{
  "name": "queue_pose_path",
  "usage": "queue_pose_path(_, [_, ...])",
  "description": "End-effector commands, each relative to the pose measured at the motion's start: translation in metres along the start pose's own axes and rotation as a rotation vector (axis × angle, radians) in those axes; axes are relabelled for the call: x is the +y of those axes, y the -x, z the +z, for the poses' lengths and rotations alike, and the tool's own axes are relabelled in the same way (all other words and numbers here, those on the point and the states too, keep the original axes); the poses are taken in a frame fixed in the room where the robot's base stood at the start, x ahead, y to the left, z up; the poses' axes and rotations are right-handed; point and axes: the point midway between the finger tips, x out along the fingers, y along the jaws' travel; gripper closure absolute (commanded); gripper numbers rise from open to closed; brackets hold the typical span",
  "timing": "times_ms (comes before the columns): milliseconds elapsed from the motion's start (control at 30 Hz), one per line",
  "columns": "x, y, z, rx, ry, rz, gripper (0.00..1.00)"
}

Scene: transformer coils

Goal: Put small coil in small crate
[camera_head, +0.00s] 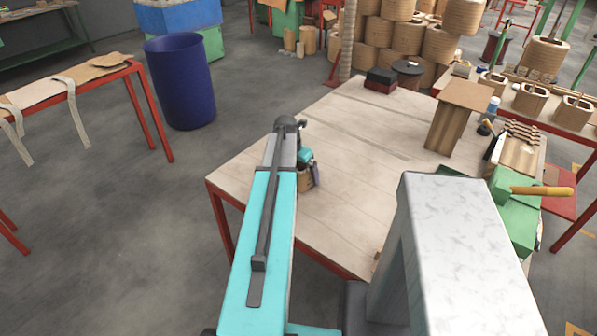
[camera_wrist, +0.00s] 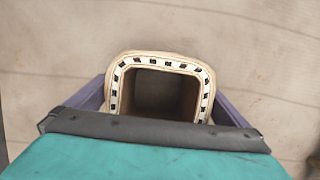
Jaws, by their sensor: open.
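A small coil (camera_wrist: 160,60), a tan rounded-square tube with a hollow middle and a row of dark marks on its rim, stands upright on the wooden table in the wrist view. In the head view only a brown part of it (camera_head: 304,183) shows beside my arm's end. My gripper (camera_head: 315,174) is open and low over the table, with a purple finger on either side of the coil. Whether the fingers touch it I cannot tell. The near side of the coil is hidden by the gripper body. I cannot make out a small crate for certain.
The wooden table (camera_head: 345,130) has clear room behind and right of my gripper. A wooden stand (camera_head: 455,112), a dark red box (camera_head: 381,80) and a green vise (camera_head: 515,215) are on it. A blue barrel (camera_head: 180,85) stands on the floor at left.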

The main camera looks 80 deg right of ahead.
Motion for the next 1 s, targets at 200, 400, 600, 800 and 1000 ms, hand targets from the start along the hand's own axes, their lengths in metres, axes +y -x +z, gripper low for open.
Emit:
queue_pose_path(200, [0.0,0.0002,-0.0001,0.0,0.0,0.0,0.0])
queue_pose_path(400, [0.0001,0.0004,-0.0002,0.0,0.0,0.0,0.0])
queue_pose_path(600, [0.0001,0.0005,-0.0002,0.0,0.0,0.0,0.29])
queue_pose_path(800, [0.0002,0.0012,0.0004,-0.001,0.0,0.0,0.53])
queue_pose_path(1000, [0.0003,0.0016,0.0005,-0.001,0.0,0.0,0.53])
